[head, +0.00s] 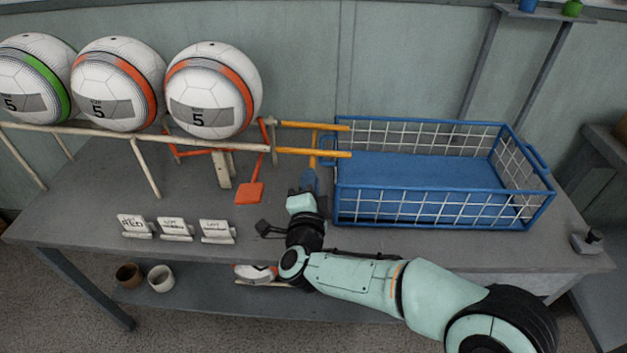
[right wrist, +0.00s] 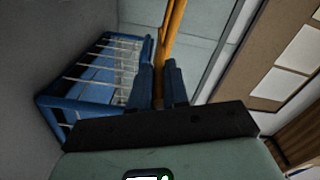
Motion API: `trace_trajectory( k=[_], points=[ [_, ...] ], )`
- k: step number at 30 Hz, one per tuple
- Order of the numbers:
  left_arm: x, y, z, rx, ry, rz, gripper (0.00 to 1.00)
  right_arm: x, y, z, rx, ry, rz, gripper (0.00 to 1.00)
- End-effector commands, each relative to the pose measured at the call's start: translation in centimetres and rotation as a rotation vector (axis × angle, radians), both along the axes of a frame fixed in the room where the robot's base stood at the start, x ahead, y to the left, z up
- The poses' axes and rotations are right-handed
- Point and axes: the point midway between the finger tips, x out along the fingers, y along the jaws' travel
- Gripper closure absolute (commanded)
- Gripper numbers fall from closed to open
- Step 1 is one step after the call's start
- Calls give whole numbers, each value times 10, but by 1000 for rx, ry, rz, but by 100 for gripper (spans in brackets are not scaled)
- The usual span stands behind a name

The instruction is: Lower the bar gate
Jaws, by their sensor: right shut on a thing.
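The bar gate appears to be the yellow frame (head: 315,125) at the right end of the ball rack. Its two yellow bars lie roughly level, with their right ends over the basket's left edge, and a yellow crosspiece joins them. My right gripper (head: 309,180) is below the front bar, at the basket's left side. In the right wrist view its fingers (right wrist: 158,80) are closed around a yellow bar (right wrist: 172,30). The exact contact is hidden in the head view. My left gripper is not in view.
Several white balls (head: 213,90) rest on the pale rack rails (head: 100,134). A red lever with a flat pad (head: 250,193) hangs left of my gripper. A blue wire basket (head: 440,218) stands to the right. Small label cards (head: 176,229) stand at the table's front.

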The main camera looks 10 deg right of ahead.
Motion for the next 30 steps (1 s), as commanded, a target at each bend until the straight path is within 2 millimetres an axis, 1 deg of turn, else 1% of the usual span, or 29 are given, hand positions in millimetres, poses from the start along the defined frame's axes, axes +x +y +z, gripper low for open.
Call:
trace_trajectory(
  k=[8, 9, 10, 11, 20, 23, 26, 30],
  points=[
    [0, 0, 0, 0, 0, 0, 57, 0, 1, -1, 0, 2, 2, 100],
    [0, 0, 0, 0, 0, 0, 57, 0, 1, -1, 0, 2, 2, 76],
    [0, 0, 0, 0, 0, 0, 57, 0, 1, 0, -1, 1, 3, 66],
    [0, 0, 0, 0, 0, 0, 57, 0, 1, 0, -1, 1, 3, 60],
    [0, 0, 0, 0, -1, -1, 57, -1, 1, 0, 0, 0, 1, 60],
    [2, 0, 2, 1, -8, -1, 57, -8, 3, 0, 0, 1, 2, 60],
    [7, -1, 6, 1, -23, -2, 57, -22, 8, 2, 1, 0, 4, 60],
    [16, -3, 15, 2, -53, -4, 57, -52, 16, 2, -1, 0, 5, 60]
  ],
)
